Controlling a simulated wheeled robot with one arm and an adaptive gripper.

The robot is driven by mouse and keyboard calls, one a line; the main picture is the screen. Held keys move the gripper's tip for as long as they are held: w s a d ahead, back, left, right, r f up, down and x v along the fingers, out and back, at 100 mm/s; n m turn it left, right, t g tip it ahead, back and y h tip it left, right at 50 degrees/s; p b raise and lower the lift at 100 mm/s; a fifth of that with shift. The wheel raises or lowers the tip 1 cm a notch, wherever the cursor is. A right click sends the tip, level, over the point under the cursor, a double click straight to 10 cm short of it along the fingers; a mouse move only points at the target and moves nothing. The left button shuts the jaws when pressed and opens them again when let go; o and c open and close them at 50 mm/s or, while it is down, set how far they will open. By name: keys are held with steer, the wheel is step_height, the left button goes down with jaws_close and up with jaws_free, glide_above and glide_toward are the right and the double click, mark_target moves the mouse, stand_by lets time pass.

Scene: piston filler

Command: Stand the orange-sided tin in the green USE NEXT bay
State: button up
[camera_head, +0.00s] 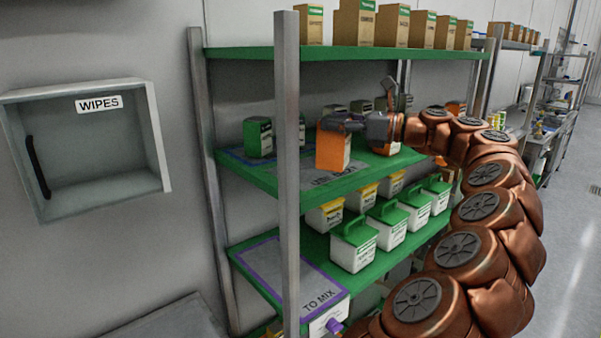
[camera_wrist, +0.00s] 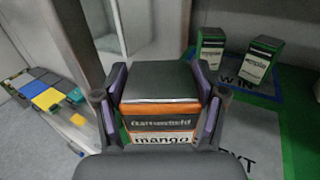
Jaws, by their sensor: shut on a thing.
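The orange-sided tin (camera_head: 333,152) is upright in my gripper (camera_head: 340,122), above or on the middle green shelf. In the wrist view the tin (camera_wrist: 160,115) has a dark top and a white label reading "mango", and my gripper's fingers (camera_wrist: 160,100) press its two sides. The USE NEXT bay (camera_head: 318,184) is a grey marked patch on that green shelf, partly hidden by the tin. In the wrist view the bay (camera_wrist: 250,130) shows to the right of the tin. I cannot tell whether the tin's base touches the shelf.
Two green-sided tins (camera_head: 257,138) stand in a blue-edged bay at left. A grey shelf post (camera_head: 287,170) rises at the front. More orange tins (camera_head: 386,149) are behind my gripper. Green-lidded tubs (camera_head: 354,245) fill the shelf below, beside the TO MIX bay (camera_head: 300,280).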

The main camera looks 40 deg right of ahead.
steer(key=shift+s+d+r+m+t+h+b, duration=0.2)
steer(key=shift+s+m+t+h+b, duration=0.35)
steer(key=shift+m+h+b, duration=0.4)
steer(key=h+b, duration=0.1)
steer(key=s+m+h+b, duration=0.1)
steer(key=h, duration=0.1)
steer(key=shift+d+m+t, duration=0.2)
steer(key=shift+m+t, duration=0.05)
steer(key=shift+t, duration=0.1)
steer(key=w+d+f+m+h, duration=0.1)
steer(key=w+d+f+h, duration=0.1)
steer(key=w, duration=0.4)
steer(key=w+d+f+m+h, duration=0.1)
steer(key=w+d+f, duration=0.2)
steer(key=w, duration=0.4)
steer(key=shift+w+d+f+h+b, duration=0.25)
steer(key=shift+d+f+h+b, duration=0.1)
steer(key=shift+d+b, duration=0.1)
steer(key=shift+f, duration=0.15)
steer(key=o, duration=1.8)
